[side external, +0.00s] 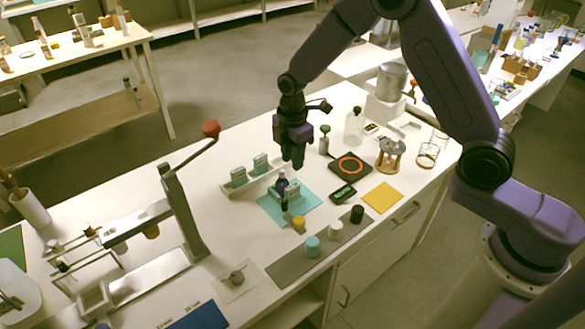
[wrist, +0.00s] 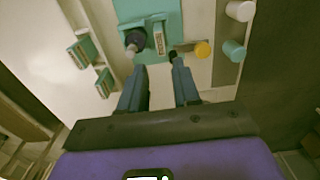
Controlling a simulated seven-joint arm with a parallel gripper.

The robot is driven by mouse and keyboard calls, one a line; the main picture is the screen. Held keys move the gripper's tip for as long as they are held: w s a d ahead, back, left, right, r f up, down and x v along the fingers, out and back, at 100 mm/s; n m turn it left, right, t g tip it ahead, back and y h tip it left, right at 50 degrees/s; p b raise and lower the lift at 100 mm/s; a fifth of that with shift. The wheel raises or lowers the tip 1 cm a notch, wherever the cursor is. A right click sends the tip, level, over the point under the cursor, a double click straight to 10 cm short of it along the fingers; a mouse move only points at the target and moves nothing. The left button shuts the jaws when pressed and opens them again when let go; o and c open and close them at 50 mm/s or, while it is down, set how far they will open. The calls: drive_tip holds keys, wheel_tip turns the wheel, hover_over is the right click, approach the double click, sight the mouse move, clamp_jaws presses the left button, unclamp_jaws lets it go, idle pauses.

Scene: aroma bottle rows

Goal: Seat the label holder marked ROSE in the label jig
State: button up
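Two teal-and-white label holders (side external: 238,176) (side external: 261,163) stand in a white rack left of the teal mat; they also show at the left of the wrist view (wrist: 82,50) (wrist: 104,82). Another pale block with a label face (side external: 293,190) is on the teal mat (side external: 306,207), beside a dark bottle (side external: 282,183); it also shows in the wrist view (wrist: 159,41). I cannot read any marking, or tell which is ROSE or where the jig begins. My gripper (side external: 297,164) points down above the mat. Its fingers (wrist: 158,66) are apart, with nothing visible between them.
A black scale (side external: 350,164) with an orange ring and a yellow pad (side external: 383,197) lie right of the mat. A lever press (side external: 185,210) with a red knob stands left.

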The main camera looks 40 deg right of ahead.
drive_tip(key=s+r+m, duration=0.2)
drive_tip(key=s+r, duration=0.7)
drive_tip(key=s, duration=0.4)
drive_tip(key=s+d+r+m, duration=0.1)
drive_tip(key=s+d, duration=0.1)
drive_tip(key=s, duration=0.4)
drive_tip(key=s+d+r+m, duration=0.1)
drive_tip(key=s+d+r, duration=0.1)
drive_tip(key=s, duration=0.5)
drive_tip(key=s+d+r+m, duration=0.1)
drive_tip(key=s+d, duration=0.2)
drive_tip(key=s, duration=0.4)
drive_tip(key=shift+s+d+r, duration=0.25)
drive_tip(key=shift+d, duration=0.15)
